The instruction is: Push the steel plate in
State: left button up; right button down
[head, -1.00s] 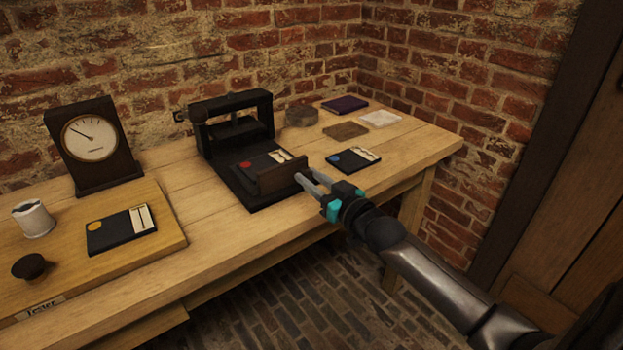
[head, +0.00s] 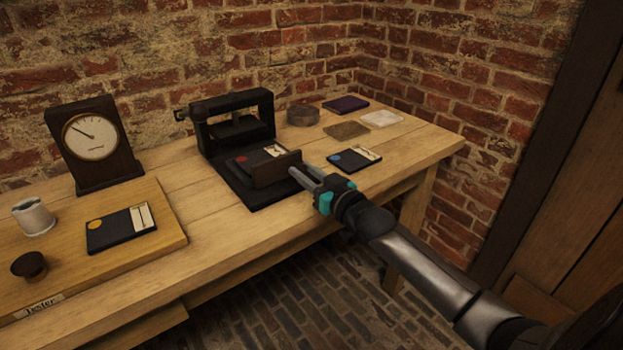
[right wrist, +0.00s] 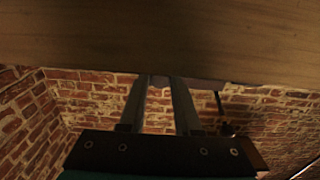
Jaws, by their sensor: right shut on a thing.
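A dark flat plate with a red dot and pale strips (head: 246,160) lies on the black bed of the press (head: 262,202), in front of the press frame. I cannot tell from its look whether it is the steel plate. An upright brown wooden block (head: 274,173) stands against its near side and hides part of it. My right gripper (head: 295,175) is shut, its fingertips at the block's right end. In the right wrist view a wooden surface (right wrist: 160,35) fills the top and hides what the fingertips (right wrist: 161,80) hold. My left gripper is out of view.
The black press frame (head: 236,97) stands behind the bed. A blue-dot plate (head: 345,162) lies to the right and an orange-dot plate (head: 108,232) on the left board. A dial tester (head: 92,135), white jar (head: 33,218) and round tin (head: 302,115) also stand on the table.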

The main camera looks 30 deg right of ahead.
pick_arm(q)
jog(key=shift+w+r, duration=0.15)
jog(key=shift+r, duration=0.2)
pick_arm(e)
jog(key=shift+w+a, duration=0.1)
jog(key=shift+w, duration=0.75)
jog(key=c, duration=0.6)
grip_release()
jog(key=shift+s, duration=0.2)
jog(key=shift+s+p, duration=0.4)
jog(key=shift+s, duration=0.3)
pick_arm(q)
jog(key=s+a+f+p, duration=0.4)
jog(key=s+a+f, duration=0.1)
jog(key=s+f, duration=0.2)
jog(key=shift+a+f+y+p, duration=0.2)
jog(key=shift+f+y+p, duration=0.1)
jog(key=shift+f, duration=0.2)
pick_arm(e)
jog(key=shift+s+d, duration=0.2)
jog(key=shift+s, duration=2.05)
jog(key=shift+s+d, duration=0.2)
jog(key=shift+s, duration=2)
jog(key=shift+s+d, duration=0.2)
jog(key=shift+s, duration=2.05)
